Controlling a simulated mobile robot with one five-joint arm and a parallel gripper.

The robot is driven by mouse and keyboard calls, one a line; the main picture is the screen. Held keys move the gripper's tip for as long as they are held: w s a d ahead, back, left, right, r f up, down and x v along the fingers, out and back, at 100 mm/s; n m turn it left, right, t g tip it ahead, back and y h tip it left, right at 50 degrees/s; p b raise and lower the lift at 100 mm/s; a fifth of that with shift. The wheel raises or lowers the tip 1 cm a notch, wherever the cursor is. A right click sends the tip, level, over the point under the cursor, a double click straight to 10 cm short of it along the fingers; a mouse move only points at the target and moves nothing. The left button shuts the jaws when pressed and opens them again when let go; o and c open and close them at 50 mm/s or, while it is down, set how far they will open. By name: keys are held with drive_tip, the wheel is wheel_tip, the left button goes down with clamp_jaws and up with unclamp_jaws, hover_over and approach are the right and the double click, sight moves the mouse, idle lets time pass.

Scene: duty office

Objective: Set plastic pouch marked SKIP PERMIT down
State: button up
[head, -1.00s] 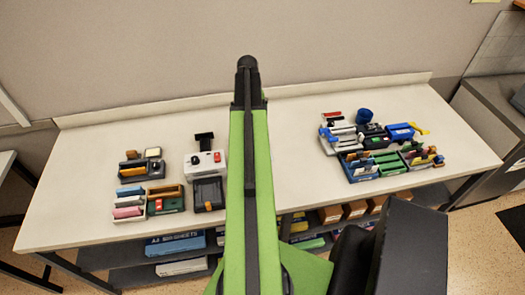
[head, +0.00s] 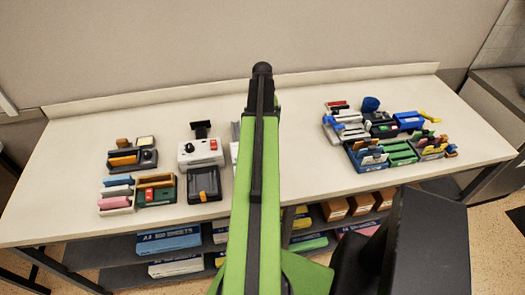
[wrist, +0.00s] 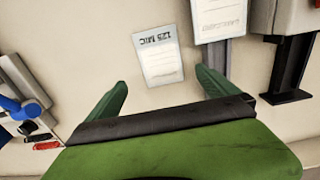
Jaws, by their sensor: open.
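My gripper (wrist: 161,78) is open in the wrist view, with its two green fingers spread wide and nothing held between them. A pale flat card or pouch printed "125 MIC" (wrist: 159,57), upside down in the picture, lies on the table just beyond the fingertips, roughly centred between them. Neither finger visibly touches it. No marking SKIP PERMIT can be read in any view, so I cannot tell whether this is the named pouch. In the head view my arm covers the middle of the table and hides the gripper.
A white labelled pack (wrist: 218,18) lies close to the right of the pale piece. A white device with a red button (head: 201,152) stands left of my arm on the table (head: 75,190). Blue and green trays (head: 400,153) with several items stand at the right.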

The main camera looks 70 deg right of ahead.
drive_tip(key=shift+a+f+b, duration=0.15)
drive_tip(key=shift+f+b, duration=2.5)
drive_tip(key=shift+f, duration=0.5)
drive_tip(key=shift+r, duration=0.2)
drive_tip(key=c, duration=1.5)
drive_tip(key=r+p, duration=0.1)
drive_tip(key=p, duration=0.1)
drive_tip(key=r+p, duration=0.1)
drive_tip(key=r, duration=0.1)
drive_tip(key=r+p, duration=0.2)
drive_tip(key=shift+s+r+p, duration=0.15)
drive_tip(key=shift+s+p, duration=0.2)
drive_tip(key=shift+s, duration=0.05)
drive_tip(key=shift+c, duration=0.2)
drive_tip(key=s+r+p, duration=0.5)
drive_tip(key=s, duration=0.5)
drive_tip(key=shift+s+a+r, duration=0.25)
drive_tip(key=shift+s+a, duration=0.15)
